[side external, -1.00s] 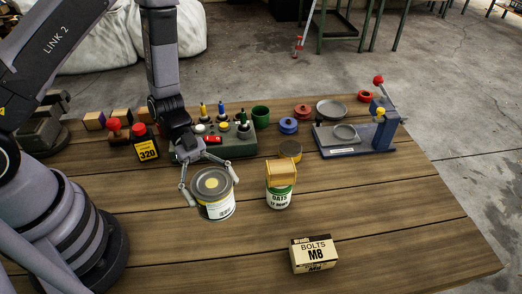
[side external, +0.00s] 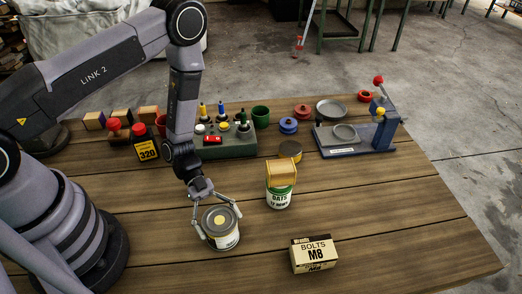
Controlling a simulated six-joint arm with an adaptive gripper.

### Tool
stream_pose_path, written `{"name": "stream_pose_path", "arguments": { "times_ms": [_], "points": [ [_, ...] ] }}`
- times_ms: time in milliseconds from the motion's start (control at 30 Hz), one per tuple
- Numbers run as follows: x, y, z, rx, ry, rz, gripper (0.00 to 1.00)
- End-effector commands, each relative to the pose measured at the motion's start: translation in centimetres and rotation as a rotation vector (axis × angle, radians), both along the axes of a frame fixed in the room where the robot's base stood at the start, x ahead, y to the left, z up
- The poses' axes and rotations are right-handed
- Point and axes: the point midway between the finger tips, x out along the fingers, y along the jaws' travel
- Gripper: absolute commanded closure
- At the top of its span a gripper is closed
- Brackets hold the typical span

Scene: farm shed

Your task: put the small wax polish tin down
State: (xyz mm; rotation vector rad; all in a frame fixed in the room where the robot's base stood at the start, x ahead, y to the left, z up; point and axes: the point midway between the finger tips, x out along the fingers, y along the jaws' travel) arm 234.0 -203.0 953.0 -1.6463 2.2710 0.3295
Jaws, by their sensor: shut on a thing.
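My gripper (side external: 219,217) is shut around a round grey metal tin (side external: 221,243), one finger on each side. The tin has a yellow spot on its lid and a pale label with a barcode. Its name cannot be read. It looks nearly upright, low over the front part of the wooden table or touching it; I cannot tell which. A smaller, flat dark tin with a brownish lid (side external: 290,150) stands apart at the back. I cannot tell from the labels which is the wax polish tin.
An OATS can (side external: 279,198) with a wooden block (side external: 282,172) on top stands to the right. A BOLTS M8 box (side external: 314,254) lies at the front right. The wooden table (side external: 400,215) is clear at right.

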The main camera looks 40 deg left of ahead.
Motion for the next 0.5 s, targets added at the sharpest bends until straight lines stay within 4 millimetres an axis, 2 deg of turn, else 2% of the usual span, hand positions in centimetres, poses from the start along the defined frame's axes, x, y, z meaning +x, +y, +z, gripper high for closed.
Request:
{"name": "stream_pose_path", "arguments": {
  "times_ms": [200, 233, 367, 500],
  "points": [
    [-0.01, -0.01, -0.28, -0.001, 0.001, 0.000, 0.62],
    [0.00, 0.00, -0.26, 0.000, 0.000, 0.000, 0.17],
    [0.00, 0.00, -0.24, 0.000, 0.000, 0.000, 0.00],
    [0.00, 0.00, -0.23, 0.000, 0.000, 0.000, 0.00]
  ]
}}
